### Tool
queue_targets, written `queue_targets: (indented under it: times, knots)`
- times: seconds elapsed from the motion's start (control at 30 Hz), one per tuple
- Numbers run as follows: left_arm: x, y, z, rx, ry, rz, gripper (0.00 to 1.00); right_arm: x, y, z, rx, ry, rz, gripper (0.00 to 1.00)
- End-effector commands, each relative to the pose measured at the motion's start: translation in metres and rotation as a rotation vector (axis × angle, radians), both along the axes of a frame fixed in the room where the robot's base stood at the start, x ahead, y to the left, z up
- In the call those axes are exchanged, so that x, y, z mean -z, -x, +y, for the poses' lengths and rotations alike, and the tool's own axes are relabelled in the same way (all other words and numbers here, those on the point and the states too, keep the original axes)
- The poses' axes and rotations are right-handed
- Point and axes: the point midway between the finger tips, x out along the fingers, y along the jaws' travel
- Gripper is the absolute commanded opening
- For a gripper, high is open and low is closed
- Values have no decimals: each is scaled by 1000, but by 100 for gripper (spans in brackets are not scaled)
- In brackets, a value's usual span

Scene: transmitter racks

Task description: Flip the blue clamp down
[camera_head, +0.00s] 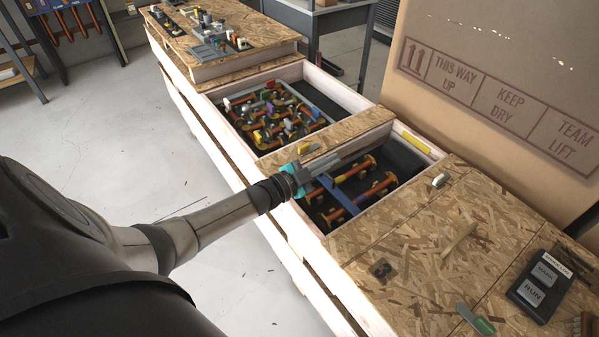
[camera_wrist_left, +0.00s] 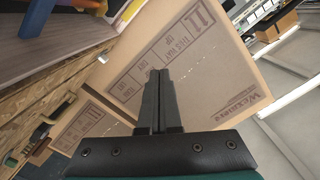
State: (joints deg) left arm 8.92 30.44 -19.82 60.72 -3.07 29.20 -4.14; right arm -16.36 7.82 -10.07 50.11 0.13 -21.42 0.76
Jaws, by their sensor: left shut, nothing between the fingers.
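The blue clamp (camera_head: 343,199) is a blue bar in the near bin compartment, lying across the orange rods. A blue bar, which looks like the same clamp, shows at the upper left in the left wrist view (camera_wrist_left: 38,22). My left gripper (camera_head: 338,159) reaches in from the left over the compartment's left side, just above and behind the clamp in the head view. Its fingers are together and empty, also in the left wrist view (camera_wrist_left: 159,74). They look apart from the clamp. My right gripper is not in view.
Wooden walls (camera_head: 292,225) edge the compartment. A second bin (camera_head: 325,88) beyond holds several jumbled parts. A large cardboard box (camera_head: 490,45) stands on the right. The chipboard top (camera_head: 410,240) carries a button box (camera_head: 540,287), a green-handled tool (camera_head: 477,320) and small pieces.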

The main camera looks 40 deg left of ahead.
Motion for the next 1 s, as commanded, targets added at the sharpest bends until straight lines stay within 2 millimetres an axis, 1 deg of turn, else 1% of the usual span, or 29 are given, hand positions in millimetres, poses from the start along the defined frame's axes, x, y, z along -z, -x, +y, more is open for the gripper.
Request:
queue_targets:
  times: [0.03, 0.3, 0.4, 0.53, 0.7, 1.0]
  knots:
    - [-2, 7, 2, 0, 0, 1, 0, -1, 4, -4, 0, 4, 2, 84]
    - [-4, 41, 14, 0, 0, 1, 0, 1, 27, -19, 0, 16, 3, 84]
    - [-4, 57, 20, 1, -2, 2, 0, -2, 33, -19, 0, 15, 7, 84]
    - [-5, 72, 25, 1, 0, 1, 0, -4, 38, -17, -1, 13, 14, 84]
    - [-5, 81, 29, 0, 0, 0, 0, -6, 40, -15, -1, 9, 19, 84]
    - [-5, 83, 29, 0, 0, -1, 0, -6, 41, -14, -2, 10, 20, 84]
